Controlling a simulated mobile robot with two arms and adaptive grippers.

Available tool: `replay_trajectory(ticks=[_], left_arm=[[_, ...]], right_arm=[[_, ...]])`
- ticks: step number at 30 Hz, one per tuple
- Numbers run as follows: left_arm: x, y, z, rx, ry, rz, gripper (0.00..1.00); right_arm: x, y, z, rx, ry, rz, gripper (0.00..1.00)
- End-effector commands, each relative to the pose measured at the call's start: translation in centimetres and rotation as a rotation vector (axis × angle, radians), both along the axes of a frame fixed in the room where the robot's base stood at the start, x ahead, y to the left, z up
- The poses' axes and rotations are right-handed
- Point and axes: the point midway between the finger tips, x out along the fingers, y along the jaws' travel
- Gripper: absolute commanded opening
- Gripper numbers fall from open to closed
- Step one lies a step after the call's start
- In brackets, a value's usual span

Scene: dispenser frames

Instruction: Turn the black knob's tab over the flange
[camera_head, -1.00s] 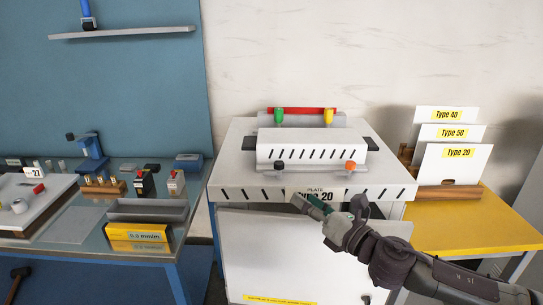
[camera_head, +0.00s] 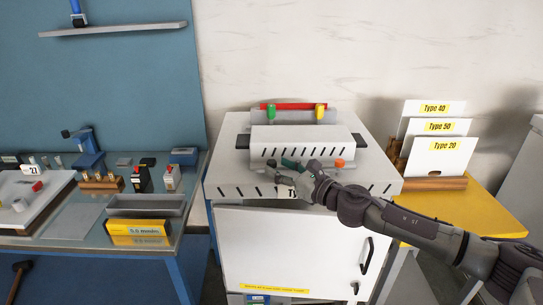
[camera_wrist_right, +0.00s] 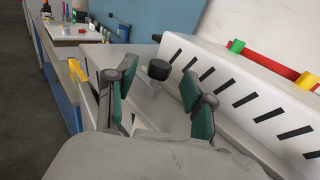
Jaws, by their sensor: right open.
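The black knob (camera_wrist_right: 158,69) stands upright in the right wrist view, on a small grey tab (camera_wrist_right: 150,88) beside the striped white housing. My right gripper (camera_wrist_right: 156,84) is open, with its green-padded fingers on either side of the knob. I cannot tell whether either finger touches it. In the head view the right gripper (camera_head: 281,166) is at the front left of the machine, just before the housing (camera_head: 300,140), and largely hides the knob. The flange cannot be clearly made out. My left gripper is not in view.
An orange knob (camera_head: 339,163) stands to the right of my gripper. Green (camera_head: 271,112) and yellow (camera_head: 320,111) handles with a red bar are behind the housing. Type cards (camera_head: 440,160) stand on the yellow table at right. A workbench with small parts is at left.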

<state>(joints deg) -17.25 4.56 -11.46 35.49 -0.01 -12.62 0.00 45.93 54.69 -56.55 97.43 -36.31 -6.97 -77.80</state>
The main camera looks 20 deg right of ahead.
Motion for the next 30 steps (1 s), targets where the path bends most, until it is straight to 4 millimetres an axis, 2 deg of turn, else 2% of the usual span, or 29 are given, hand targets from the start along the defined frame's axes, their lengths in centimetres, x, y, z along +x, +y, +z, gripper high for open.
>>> replay_trajectory(ticks=[1,6,18,27,30], left_arm=[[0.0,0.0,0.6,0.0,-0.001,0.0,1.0],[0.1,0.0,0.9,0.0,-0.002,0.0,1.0],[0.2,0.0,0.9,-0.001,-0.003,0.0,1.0],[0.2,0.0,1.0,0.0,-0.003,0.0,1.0],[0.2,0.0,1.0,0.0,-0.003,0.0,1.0]], right_arm=[[0.8,0.6,0.3,0.001,0.0,0.002,0.53],[2.4,1.4,0.0,0.001,0.002,0.0,0.53],[2.9,1.7,-0.1,0.0,0.001,0.0,0.51],[2.9,1.6,-0.1,0.0,0.001,0.0,0.01],[2.9,1.6,-0.1,0.0,0.001,0.0,0.0]])
